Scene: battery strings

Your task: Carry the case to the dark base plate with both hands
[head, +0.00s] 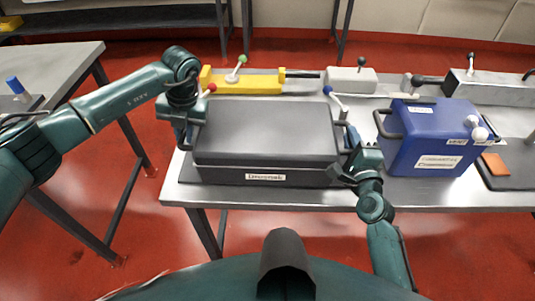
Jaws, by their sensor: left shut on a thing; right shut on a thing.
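A dark grey case (265,132) with a pale label on its front is in the middle of the head view, upright, between my two grippers. My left gripper (190,135) is shut on the handle at its left end. My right gripper (350,160) is shut on the handle at its right end; the arm partly hides that handle. A dark plate (187,172) shows at the left, under the case, which hides most of it. I cannot tell whether the case touches the plate. Another dark plate (515,180) lies at the right edge of the table.
A blue case (428,140) with a handle and white knobs stands close right of the grey one. Behind are a yellow clamp (245,82) and grey clamp blocks (350,80) with ball-ended levers. An orange piece (495,164) lies at right. The metal table's front strip (270,194) is clear.

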